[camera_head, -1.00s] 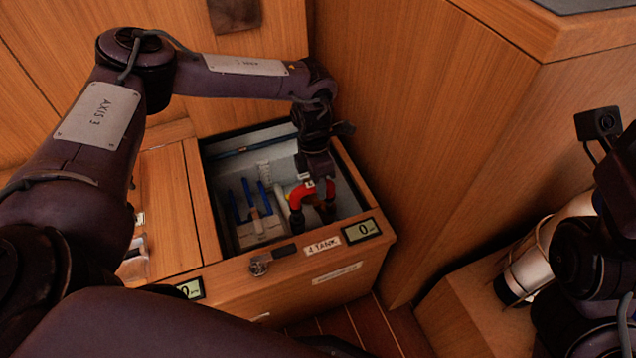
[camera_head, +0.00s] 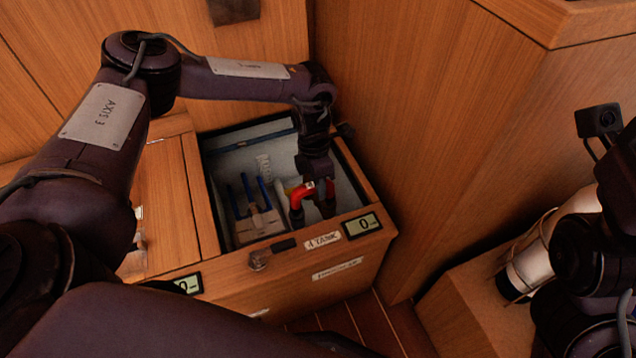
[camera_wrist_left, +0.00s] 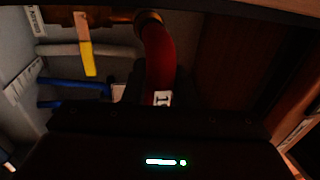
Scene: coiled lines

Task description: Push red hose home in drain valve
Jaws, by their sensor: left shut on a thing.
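The red hose (camera_head: 301,193) is inside the open locker, at its front right. My left gripper (camera_head: 313,206) reaches down into the locker and is shut on the hose. In the left wrist view the red hose (camera_wrist_left: 159,52) rises from my gripper to a brass-coloured fitting (camera_wrist_left: 148,17) on a copper pipe. A yellow lever (camera_wrist_left: 87,59) hangs beside it, which looks like part of the drain valve. The wrist view is dark; whether the hose end is fully seated in the fitting cannot be told. My right gripper's fingers are not visible.
Wooden locker walls (camera_head: 205,210) close around my left wrist. Blue-handled parts (camera_head: 249,192) stand inside, left of the gripper. A small display (camera_head: 362,226) sits on the front rim, near a latch (camera_head: 259,262). A tall wooden panel (camera_head: 415,140) rises close on the right.

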